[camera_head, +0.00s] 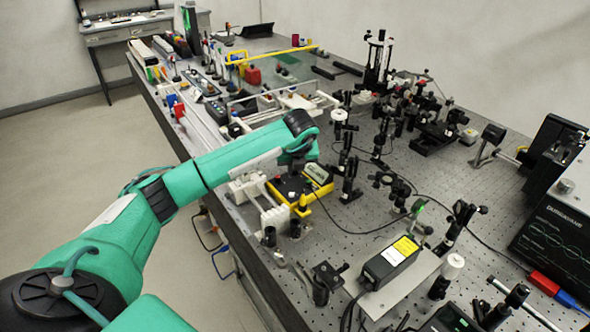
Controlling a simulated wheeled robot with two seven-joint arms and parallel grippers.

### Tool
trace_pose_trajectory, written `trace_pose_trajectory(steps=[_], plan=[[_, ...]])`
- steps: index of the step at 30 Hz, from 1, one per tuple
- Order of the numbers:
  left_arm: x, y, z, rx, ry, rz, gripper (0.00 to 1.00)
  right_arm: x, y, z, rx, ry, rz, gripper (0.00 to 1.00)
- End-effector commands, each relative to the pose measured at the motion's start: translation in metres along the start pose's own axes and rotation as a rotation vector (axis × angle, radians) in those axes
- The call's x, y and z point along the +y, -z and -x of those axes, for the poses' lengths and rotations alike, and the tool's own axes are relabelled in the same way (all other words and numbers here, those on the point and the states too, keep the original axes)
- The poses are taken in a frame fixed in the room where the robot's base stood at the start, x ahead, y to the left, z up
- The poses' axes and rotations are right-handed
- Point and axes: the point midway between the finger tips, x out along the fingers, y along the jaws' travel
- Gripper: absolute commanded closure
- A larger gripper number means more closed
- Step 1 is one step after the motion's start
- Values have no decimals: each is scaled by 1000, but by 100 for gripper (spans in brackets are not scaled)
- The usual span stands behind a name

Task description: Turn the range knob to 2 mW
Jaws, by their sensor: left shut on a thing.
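The power meter (323,190), a dark box with a yellow casing and a small display at its upper right, lies on the bench near the front edge. My left arm reaches in from the left and bends down over it. My left gripper (293,185) is small and dark here, pointing down at the meter's face, and shut on the range knob. The knob itself is hidden by the gripper and wrist, so its pointer and the scale marks cannot be read. My right gripper is not in view.
White rail-like parts (273,218) stand close to the meter's left. Black post mounts (350,180) stand just to its right, with a cable running across the bench. A black box with a yellow label (390,262) lies nearer the front. Bare perforated bench (450,190) shows farther right.

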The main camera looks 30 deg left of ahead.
Motion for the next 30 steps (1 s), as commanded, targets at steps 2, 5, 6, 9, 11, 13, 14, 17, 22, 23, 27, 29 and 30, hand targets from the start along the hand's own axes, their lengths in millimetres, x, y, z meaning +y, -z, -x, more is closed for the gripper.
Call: trace_pose_trajectory(steps=[2, 5, 6, 9, 11, 13, 14, 17, 22, 23, 27, 29, 30], plan=[[0, 0, 1, -1, -2, 7, 100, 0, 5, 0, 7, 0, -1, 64], [0, 0, 1, 0, -3, 9, 100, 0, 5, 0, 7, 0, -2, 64], [0, 0, 1, 0, -3, 9, 100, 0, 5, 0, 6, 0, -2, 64], [0, 0, 1, 0, -3, 9, 100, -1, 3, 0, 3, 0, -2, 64], [0, 0, 1, 0, -3, 8, 100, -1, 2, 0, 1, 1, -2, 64], [0, 0, 1, 0, -3, 8, 100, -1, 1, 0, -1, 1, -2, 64], [0, 0, 1, 0, -3, 8, 78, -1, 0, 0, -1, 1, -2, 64], [0, 0, 0, 0, -3, 8, 61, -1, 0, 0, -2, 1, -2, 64], [0, 0, 0, 0, -3, 7, 61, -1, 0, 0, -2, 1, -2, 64], [0, 0, 0, 0, -3, 7, 61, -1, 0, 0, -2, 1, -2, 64], [0, 0, 4, 0, -2, 8, 61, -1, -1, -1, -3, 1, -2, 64], [-1, 0, 9, -1, -1, 8, 61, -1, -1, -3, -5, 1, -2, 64], [-1, 0, 15, -1, 0, 7, 61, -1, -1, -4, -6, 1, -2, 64]])
